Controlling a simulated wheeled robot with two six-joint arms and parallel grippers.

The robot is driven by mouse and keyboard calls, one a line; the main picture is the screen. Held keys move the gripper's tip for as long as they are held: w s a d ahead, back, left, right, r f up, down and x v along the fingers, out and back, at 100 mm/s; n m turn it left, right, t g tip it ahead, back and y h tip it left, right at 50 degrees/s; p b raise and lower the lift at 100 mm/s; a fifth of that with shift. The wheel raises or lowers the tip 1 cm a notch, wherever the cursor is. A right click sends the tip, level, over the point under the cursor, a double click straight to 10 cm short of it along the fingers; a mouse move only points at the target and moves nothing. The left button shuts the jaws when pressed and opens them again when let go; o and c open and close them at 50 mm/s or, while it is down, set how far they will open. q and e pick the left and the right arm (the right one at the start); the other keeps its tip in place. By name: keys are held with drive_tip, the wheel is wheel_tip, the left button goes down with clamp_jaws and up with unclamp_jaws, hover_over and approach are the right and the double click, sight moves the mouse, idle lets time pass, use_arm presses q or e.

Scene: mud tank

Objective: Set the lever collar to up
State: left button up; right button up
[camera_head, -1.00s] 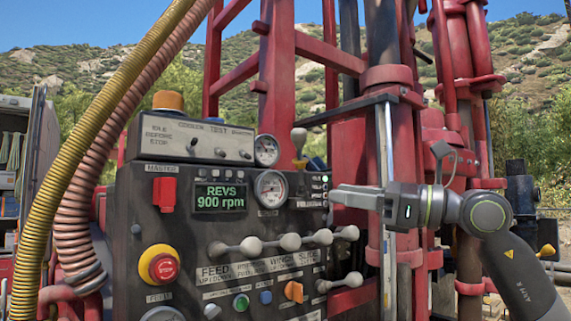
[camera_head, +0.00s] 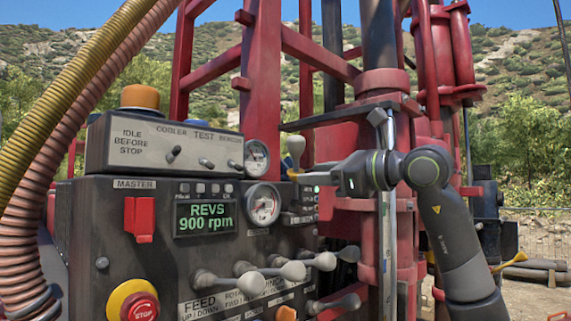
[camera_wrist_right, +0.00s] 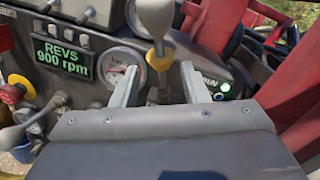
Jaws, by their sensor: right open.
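The lever has a grey knob (camera_head: 296,144) and stands upright at the right end of the control panel. Its yellow collar (camera_wrist_right: 160,58) is a ring around the shaft below the knob, clear in the right wrist view. In the head view only a bit of yellow shows by the fingertips. My right gripper (camera_head: 298,176) reaches in from the right. In the wrist view its open fingers (camera_wrist_right: 160,80) stand on either side of the lever shaft at about the collar's height, with gaps on both sides. I cannot tell the exact depth. My left gripper is not in view.
The dark control panel (camera_head: 90,220) carries round gauges (camera_head: 262,204), a display reading 900 rpm (camera_head: 205,217), a red stop button (camera_head: 138,305) and a row of levers (camera_head: 285,270). Red mast beams (camera_head: 262,90) stand behind. Thick hoses (camera_head: 75,100) hang at the left.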

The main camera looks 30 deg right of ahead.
sight(292, 169)
drive_tip(key=p+x, duration=0.1)
drive_tip(key=x, duration=0.1)
drive_tip(key=p+x, duration=0.1)
drive_tip(key=x, duration=0.2)
drive_tip(key=shift+r, duration=0.25)
drive_tip(key=shift+p+x, duration=0.6)
drive_tip(key=shift+x, duration=0.25)
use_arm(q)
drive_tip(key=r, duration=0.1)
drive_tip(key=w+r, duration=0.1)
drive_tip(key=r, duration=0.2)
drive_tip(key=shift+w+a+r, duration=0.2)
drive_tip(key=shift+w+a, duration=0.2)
use_arm(e)
drive_tip(key=shift+w+a+f, duration=0.2)
drive_tip(key=shift+w, duration=0.25)
